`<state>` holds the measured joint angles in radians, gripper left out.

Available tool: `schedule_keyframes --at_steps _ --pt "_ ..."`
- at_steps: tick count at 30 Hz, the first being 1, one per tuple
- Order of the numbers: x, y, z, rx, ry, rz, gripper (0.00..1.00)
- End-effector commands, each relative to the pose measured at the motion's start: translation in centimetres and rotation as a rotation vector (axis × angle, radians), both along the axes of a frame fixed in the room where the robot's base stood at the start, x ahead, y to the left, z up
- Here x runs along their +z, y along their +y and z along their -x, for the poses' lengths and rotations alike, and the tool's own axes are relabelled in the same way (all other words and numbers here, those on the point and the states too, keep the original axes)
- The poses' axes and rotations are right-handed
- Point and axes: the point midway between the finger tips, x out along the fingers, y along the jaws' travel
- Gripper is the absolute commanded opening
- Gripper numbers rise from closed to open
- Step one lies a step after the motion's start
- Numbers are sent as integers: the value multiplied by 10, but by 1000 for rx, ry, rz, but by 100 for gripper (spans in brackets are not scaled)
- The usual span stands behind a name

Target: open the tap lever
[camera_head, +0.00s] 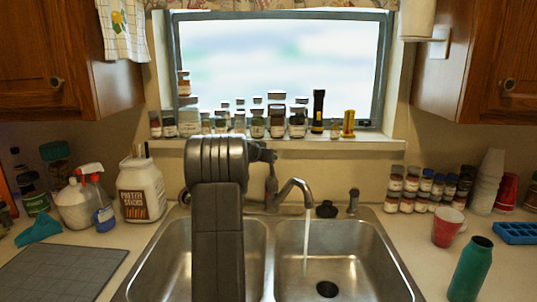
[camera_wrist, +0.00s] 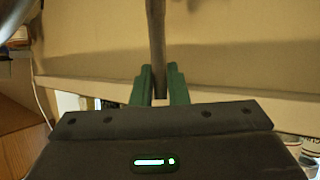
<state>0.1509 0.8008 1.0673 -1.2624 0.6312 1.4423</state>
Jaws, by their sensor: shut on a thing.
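The tap (camera_head: 271,188) stands behind the double sink, its curved spout (camera_head: 296,185) over the right basin. A stream of water (camera_head: 306,235) runs from the spout into that basin. In the wrist view the tap lever (camera_wrist: 156,35) is a thin upright rod that goes down between the green fingers of my gripper (camera_wrist: 160,86). My gripper is shut on the lever. In the head view my arm stands in front of the left basin and hides part of the tap area; the fingers are hard to make out there.
Jars and a black flashlight (camera_head: 318,112) line the windowsill above the tap. Spice jars (camera_head: 424,190), a red cup (camera_head: 447,228) and a green bottle (camera_head: 470,270) stand on the right counter. A white tub (camera_head: 141,190) and spray bottle (camera_head: 103,213) stand left of the sink.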

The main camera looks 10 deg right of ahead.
Motion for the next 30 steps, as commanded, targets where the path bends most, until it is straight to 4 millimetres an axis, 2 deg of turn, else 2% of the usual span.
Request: schedule_keyframes --at_steps 8,9,12,23,30 --pt "-1 0 0 0 1 -1 0" --pt "-1 0 0 0 1 -1 18" --pt "-1 0 0 0 1 -1 36" --pt "1 3 2 1 0 0 36" --pt "12 25 22 2 -2 -1 36"
